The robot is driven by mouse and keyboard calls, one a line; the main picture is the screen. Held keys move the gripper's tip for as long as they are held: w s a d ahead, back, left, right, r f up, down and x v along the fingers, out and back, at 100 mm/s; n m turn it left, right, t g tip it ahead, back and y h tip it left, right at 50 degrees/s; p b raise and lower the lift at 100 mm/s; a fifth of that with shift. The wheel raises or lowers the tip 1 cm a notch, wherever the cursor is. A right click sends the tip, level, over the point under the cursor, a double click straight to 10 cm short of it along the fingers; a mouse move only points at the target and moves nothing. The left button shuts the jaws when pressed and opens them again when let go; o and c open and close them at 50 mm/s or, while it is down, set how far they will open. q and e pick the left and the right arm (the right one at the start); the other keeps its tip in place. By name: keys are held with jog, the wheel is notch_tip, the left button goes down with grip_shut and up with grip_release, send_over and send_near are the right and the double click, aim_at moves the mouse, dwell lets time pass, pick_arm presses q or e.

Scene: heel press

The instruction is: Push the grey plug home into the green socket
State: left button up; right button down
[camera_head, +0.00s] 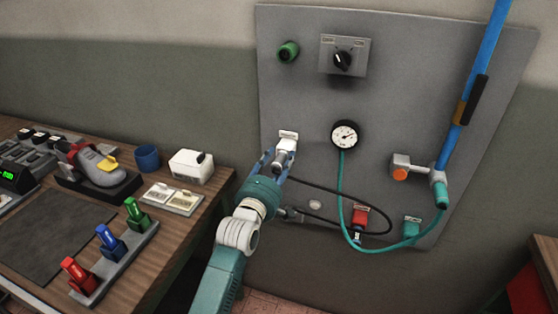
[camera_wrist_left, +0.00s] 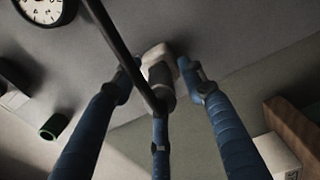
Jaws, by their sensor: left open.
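A short grey cylinder (camera_head: 281,157), which looks like the grey plug, sits at a pale block on the wall panel. It also shows in the left wrist view (camera_wrist_left: 161,82). My left gripper (camera_head: 274,162) is open, its blue fingers spread around the cylinder; contact cannot be told. A green round fitting (camera_head: 288,51) with a dark centre is at the panel's upper left, and it shows in the left wrist view (camera_wrist_left: 54,126). A teal-green block (camera_head: 411,228) is at the lower right. Which one is the socket is unclear. My right gripper is out of view.
A black cable (camera_head: 335,192) loops right of my gripper. The grey panel (camera_head: 225,0) carries a gauge (camera_head: 344,135), a switch box (camera_head: 343,56), a red block (camera_head: 361,217) and a blue pipe (camera_head: 485,60). A cluttered wooden table (camera_head: 150,262) stands left.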

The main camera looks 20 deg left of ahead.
aim_at(275, 169)
pick_arm(q)
grip_shut()
jog(key=shift+s+a+p, duration=0.1)
jog(key=shift+s+p, duration=0.9)
jog(key=shift+s, duration=0.45)
jog(key=shift+s+p, duration=0.8)
jog(key=shift+s, duration=0.75)
